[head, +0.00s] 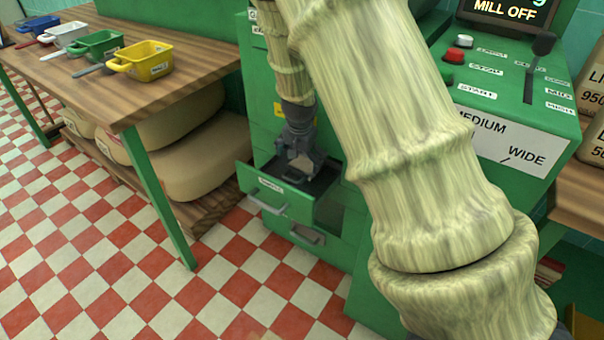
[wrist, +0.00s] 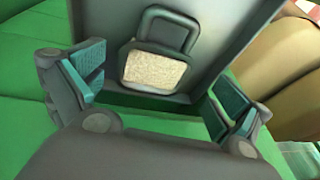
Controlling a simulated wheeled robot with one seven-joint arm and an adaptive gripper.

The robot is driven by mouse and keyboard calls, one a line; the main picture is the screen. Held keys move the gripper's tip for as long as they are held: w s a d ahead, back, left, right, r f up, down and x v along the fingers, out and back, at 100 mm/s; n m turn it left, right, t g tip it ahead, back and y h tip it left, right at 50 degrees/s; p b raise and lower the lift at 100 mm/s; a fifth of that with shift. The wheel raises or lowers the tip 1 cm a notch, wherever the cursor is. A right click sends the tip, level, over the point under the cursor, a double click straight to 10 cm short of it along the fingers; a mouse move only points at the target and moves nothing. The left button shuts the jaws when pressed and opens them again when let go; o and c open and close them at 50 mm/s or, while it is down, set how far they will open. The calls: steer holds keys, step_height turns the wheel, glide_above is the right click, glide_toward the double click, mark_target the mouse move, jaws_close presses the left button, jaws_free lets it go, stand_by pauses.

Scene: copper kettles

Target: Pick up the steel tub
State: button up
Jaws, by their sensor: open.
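A small grey tub with a loop handle (wrist: 187,38), which looks like the steel tub, lies in an open drawer in the wrist view. It holds pale grainy stuff. My gripper (wrist: 154,94) is open over the drawer, its fingers apart on either side of the picture and the tub a little beyond them; no contact shows. In the head view my gripper (head: 301,164) points down into the open green drawer (head: 283,204) of the green machine. There the tub is mostly hidden by my gripper and cannot be made out clearly.
A yellow tub (head: 143,59), a green tub (head: 98,45) and a pale tub (head: 64,35) stand on the wooden table (head: 110,93) at the left. Large rounded sacks (head: 205,155) lie beneath it. The mill's control panel (head: 510,75) is at the right. The checkered floor is clear.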

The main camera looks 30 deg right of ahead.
mark_target(300, 168)
steer(key=shift+b+x, duration=1.2)
steer(key=shift+x, duration=1.7)
steer(key=shift+a, duration=0.15)
steer(key=shift+r, duration=0.1)
steer(key=shift+c, duration=0.2)
steer(key=c, duration=0.8)
